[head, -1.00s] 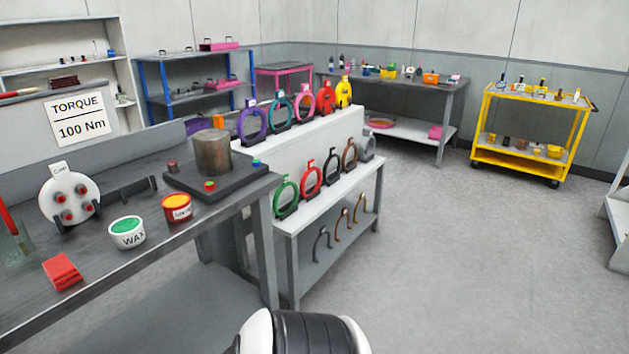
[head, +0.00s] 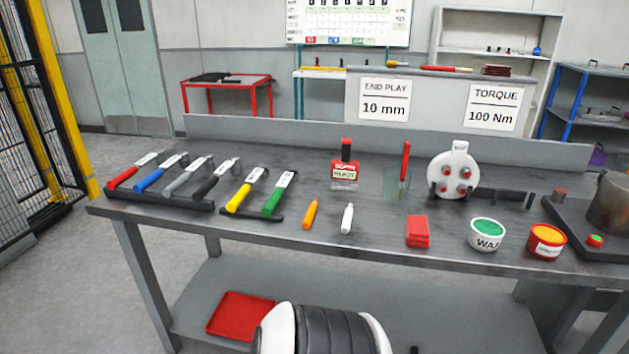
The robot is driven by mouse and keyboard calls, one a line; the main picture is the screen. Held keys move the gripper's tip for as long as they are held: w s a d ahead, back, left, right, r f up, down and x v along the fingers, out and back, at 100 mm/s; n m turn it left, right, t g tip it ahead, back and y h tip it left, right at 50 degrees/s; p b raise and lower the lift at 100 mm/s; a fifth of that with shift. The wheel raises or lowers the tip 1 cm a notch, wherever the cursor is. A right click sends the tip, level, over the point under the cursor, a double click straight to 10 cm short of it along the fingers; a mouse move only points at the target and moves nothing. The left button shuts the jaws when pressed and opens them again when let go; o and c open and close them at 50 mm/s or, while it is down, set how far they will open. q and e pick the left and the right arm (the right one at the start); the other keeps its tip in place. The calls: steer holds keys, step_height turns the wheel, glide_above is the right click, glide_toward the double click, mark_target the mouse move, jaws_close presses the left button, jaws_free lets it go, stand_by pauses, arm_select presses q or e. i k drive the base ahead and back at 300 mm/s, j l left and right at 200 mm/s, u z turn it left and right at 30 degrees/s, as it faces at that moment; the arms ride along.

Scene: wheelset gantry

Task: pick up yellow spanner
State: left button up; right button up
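A yellow-handled spanner (head: 240,198) lies on the left half of the grey workbench in the head view. Its handle points to the front and its pale labelled end points to the back. It rests on a short dark rack (head: 252,212) beside a green-handled spanner (head: 273,201), which is to its right. A black-handled spanner (head: 209,187) lies to its left on a longer dark rack (head: 160,200). Neither of my grippers is in the head view.
The bench (head: 380,247) also holds an orange marker (head: 311,214), a white tube (head: 347,219), a red block (head: 417,231), a wax tub (head: 487,234) and a red tub (head: 546,241). A red tray (head: 240,315) lies on the shelf below. A mesh fence (head: 35,110) stands at left.

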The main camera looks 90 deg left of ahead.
mark_target(235, 202)
steer(key=u, duration=3.2)
steer(key=i+l, duration=0.25)
